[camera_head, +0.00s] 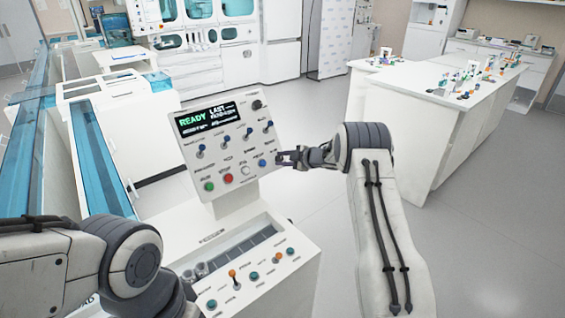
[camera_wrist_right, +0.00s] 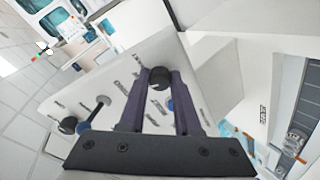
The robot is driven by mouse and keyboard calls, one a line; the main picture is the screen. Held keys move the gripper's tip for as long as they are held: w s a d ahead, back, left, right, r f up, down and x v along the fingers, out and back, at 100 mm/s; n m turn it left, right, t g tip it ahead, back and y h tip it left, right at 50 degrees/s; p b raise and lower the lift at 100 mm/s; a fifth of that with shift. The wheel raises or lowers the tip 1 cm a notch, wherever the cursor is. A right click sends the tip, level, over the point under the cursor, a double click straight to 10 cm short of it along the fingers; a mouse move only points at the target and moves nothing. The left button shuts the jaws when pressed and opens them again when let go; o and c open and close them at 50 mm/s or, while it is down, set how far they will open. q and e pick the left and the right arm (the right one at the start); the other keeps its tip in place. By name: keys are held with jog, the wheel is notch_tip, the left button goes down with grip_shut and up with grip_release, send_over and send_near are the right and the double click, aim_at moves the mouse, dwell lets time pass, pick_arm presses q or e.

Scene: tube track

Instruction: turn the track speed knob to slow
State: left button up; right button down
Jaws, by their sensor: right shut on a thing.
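The white control panel (camera_head: 222,150) has a lit display reading READY, toggle switches, coloured buttons and a black knob (camera_head: 257,104) at its top right. My right gripper (camera_head: 279,158) is at the panel's lower right edge. In the right wrist view its fingertips (camera_wrist_right: 159,80) are closed around a dark round knob (camera_wrist_right: 160,76) on the panel face. The head view hides this knob behind the fingers, and I cannot read its label or setting. Another black knob (camera_wrist_right: 68,125) shows at left in the wrist view. My left gripper is not in view; only its arm shows.
Below the panel, a white console (camera_head: 290,270) carries several coloured knobs and a recessed slot. A blue button (camera_head: 262,162) lies just left of my right gripper. A white bench (camera_head: 410,120) with small items stands at right. The floor between is clear.

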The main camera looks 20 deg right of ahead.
jog(key=shift+n, duration=1)
jog(key=c, duration=0.6)
grip_release()
jog(key=shift+s+d+r+b, duration=0.25)
jog(key=shift+s+b, duration=0.15)
jog(key=b+v, duration=0.1)
jog(key=v, duration=0.8)
jog(key=shift+s+r, duration=0.1)
jog(key=shift+s, duration=0.05)
